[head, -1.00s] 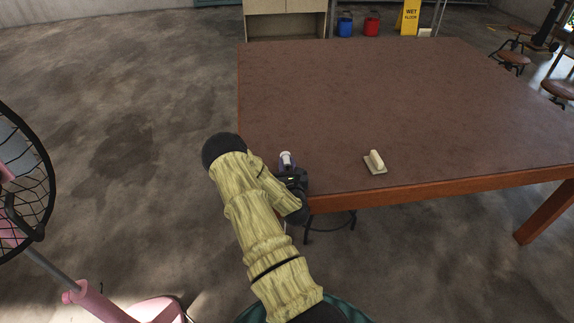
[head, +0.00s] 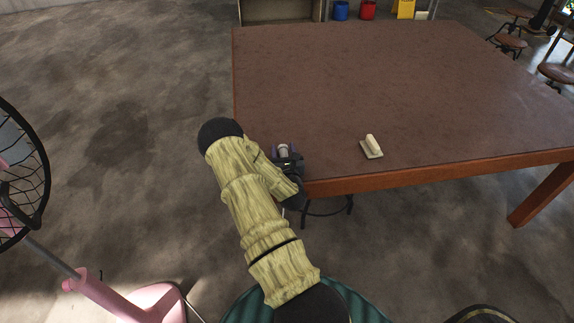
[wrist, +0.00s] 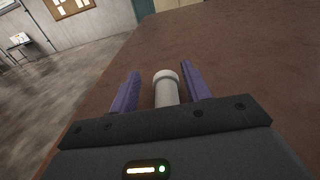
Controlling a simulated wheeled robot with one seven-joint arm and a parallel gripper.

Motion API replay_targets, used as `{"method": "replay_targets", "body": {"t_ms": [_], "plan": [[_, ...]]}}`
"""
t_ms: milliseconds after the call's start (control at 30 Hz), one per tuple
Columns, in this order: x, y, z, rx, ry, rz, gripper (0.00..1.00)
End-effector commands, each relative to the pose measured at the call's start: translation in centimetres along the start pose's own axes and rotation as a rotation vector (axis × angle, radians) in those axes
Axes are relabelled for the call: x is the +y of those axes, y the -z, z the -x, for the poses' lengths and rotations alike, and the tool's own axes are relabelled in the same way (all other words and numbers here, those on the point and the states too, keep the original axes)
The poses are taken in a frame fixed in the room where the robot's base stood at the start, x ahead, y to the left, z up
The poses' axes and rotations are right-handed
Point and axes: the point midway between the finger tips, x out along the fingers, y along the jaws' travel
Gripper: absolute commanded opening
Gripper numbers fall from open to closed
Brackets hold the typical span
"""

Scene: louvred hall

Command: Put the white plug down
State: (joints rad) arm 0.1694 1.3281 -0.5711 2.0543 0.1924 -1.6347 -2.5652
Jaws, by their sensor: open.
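The white plug (wrist: 166,88) stands between the two purple fingers of my gripper (wrist: 160,88) in the wrist view, with a gap on each side. The fingers are open and do not touch it. In the head view the plug (head: 283,149) shows as a small pale cylinder at the near left corner of the brown table (head: 400,80), between the fingers of my gripper (head: 285,150). It appears to rest on the table top; its base is hidden by my gripper.
A float with a cream handle (head: 371,147) lies on the table to the right of my gripper. A pink fan-like stand (head: 95,290) with a black cage is at the left. Stools (head: 508,42) stand beyond the table's right side. Most of the table top is clear.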

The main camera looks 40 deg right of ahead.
Motion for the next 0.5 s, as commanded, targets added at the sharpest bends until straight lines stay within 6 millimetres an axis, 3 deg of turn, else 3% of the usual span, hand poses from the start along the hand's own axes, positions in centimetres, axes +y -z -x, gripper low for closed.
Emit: {"method": "replay_targets", "body": {"t_ms": [500], "plan": [[0.0,-0.3,8.8,0.0,0.001,0.003,0.48]]}}
